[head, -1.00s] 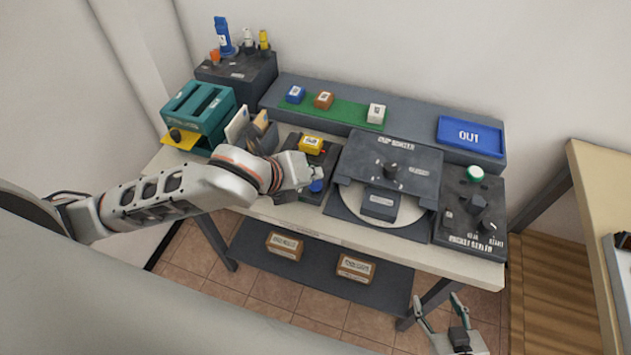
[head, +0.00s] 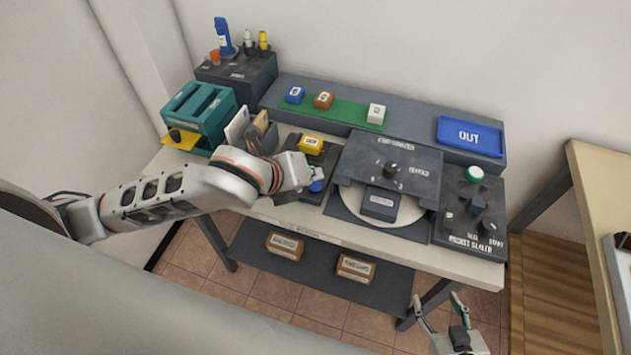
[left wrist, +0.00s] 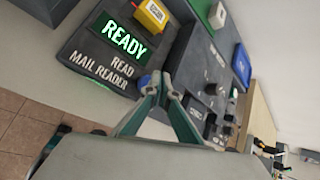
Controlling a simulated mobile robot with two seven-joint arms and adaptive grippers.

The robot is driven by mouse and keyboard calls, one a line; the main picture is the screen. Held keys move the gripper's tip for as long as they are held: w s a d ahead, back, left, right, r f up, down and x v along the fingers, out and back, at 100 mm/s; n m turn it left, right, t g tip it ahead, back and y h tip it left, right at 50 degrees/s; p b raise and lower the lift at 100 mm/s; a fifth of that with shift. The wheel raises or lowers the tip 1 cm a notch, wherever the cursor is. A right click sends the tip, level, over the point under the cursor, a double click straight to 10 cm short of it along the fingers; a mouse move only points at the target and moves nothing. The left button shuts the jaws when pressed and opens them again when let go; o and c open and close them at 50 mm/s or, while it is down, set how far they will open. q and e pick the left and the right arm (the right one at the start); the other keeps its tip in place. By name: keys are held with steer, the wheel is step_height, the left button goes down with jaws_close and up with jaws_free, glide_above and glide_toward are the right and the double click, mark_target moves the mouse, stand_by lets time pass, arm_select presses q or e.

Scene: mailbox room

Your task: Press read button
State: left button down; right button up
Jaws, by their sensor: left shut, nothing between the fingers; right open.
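The dark mail reader (left wrist: 90,62) has a lit green READY display (left wrist: 124,34) and a READ label in the left wrist view. The round blue read button (left wrist: 145,82) shows just left of my left fingertips, partly covered by a finger. In the head view the blue button (head: 317,186) is at the front of the mail reader (head: 331,158), right beside my left gripper (head: 318,174). My left gripper (left wrist: 166,82) is shut and empty, its tips meeting at the button. I cannot tell whether they touch it. My right gripper (head: 436,302) is open and empty, low in front of the table.
A yellow block (head: 311,143) sits at the back of the reader. A grey machine with a round plate (head: 388,218) stands to the right, then a packet sealer (head: 470,218). Envelopes in a holder (head: 262,138) and a teal rack (head: 203,112) stand to the left.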

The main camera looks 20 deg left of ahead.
arm_select(q)
steer(key=shift+f, duration=0.95)
stand_by(0.6)
steer(key=shift+r, duration=0.1)
steer(key=shift+r+p, duration=0.65)
steer(key=shift+p, duration=0.45)
steer(key=shift+r+p, duration=0.2)
steer(key=shift+p, duration=0.25)
steer(key=shift+r, duration=0.15)
step_height(320, 180, up, 2)
steer(key=shift+r+p, duration=0.1)
steer(key=shift+p, duration=0.2)
steer(key=shift+r, duration=1.3)
